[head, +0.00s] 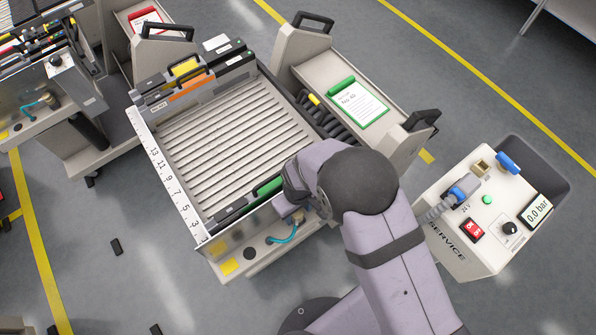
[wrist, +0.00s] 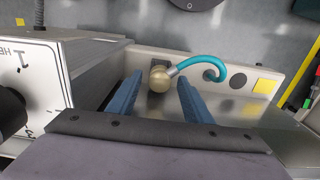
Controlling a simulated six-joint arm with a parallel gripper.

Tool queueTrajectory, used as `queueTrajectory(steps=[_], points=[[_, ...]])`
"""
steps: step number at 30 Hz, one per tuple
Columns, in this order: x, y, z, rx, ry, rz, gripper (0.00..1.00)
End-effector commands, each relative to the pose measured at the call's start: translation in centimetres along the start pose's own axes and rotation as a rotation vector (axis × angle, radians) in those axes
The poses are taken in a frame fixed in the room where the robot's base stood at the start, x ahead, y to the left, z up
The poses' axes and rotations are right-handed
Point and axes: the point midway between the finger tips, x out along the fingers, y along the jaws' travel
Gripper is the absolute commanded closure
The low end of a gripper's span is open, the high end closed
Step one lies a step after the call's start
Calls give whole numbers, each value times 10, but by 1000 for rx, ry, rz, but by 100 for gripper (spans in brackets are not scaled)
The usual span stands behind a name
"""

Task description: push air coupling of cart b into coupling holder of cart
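The air coupling (wrist: 160,80), a round brass-coloured end on a teal hose (wrist: 207,62), is at the front panel of the middle cart (head: 262,240). My gripper (wrist: 159,82) is open, with one blue finger on each side of the coupling and a visible gap to both. I cannot tell whether the coupling touches the panel. A dark patch shows on the panel just behind the coupling; whether it is the holder is unclear.
A service unit (head: 470,215) with a 0.0 bar display stands at right, a grey hose plugged into it. A side trolley (head: 345,85) with a green-edged card adjoins the middle cart. Another cart (head: 40,125) with a teal hose stands at left. Floor before the middle cart is mostly clear.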

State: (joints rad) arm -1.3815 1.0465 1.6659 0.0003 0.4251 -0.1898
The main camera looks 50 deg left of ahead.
Motion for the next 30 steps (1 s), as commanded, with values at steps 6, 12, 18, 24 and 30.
queueTrajectory(steps=[6,12,18,24,30], points=[[3,0,3,0,-6,-1,51],[0,-1,3,0,-7,-1,51],[-18,0,1,0,-2,0,51],[-44,0,0,0,2,1,51],[-65,0,0,0,2,0,51]])
